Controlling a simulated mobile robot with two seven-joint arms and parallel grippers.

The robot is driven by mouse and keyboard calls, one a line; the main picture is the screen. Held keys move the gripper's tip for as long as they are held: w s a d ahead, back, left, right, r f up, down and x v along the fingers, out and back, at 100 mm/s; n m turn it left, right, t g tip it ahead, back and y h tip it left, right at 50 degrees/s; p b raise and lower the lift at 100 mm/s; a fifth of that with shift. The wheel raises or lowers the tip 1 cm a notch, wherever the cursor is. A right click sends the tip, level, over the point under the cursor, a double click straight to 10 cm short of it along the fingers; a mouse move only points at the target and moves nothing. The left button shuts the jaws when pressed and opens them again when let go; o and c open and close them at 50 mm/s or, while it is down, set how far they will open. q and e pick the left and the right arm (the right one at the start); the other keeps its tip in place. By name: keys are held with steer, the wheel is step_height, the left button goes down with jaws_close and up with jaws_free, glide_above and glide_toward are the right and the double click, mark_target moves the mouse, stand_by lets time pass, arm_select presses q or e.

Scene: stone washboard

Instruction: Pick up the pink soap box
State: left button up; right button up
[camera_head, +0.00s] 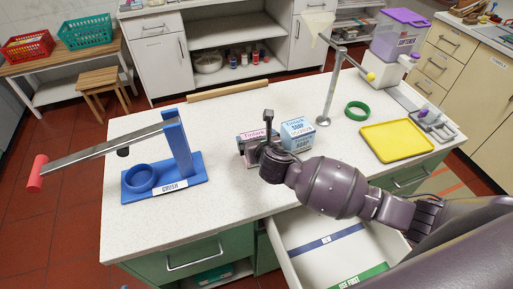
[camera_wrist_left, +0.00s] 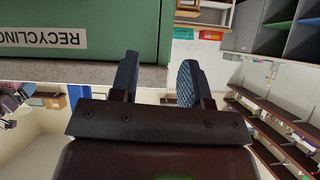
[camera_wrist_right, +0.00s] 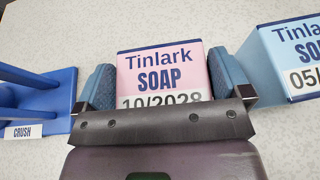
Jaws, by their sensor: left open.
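The pink Tinlark soap box (camera_head: 247,138) stands on the white speckled counter, partly hidden behind my right gripper (camera_head: 262,148) in the head view. In the right wrist view the pink box (camera_wrist_right: 163,72) lies between the two widely spread fingers of my right gripper (camera_wrist_right: 165,84). One finger is close to each side; I cannot tell whether they touch it. My left gripper (camera_wrist_left: 157,80) is open and empty in its wrist view, near a green panel marked RECYCLING. It is not in the head view.
A blue Tinlark soap box (camera_head: 297,133) stands just right of the pink one. A blue crush press (camera_head: 180,150) with a long lever is at left. A metal stand (camera_head: 328,95), green ring (camera_head: 357,110) and yellow tray (camera_head: 397,141) are at right. An open drawer (camera_head: 300,236) is in front.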

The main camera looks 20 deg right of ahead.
steer(key=c, duration=0.7)
steer(key=shift+o, duration=0.2)
steer(key=shift+r, duration=0.1)
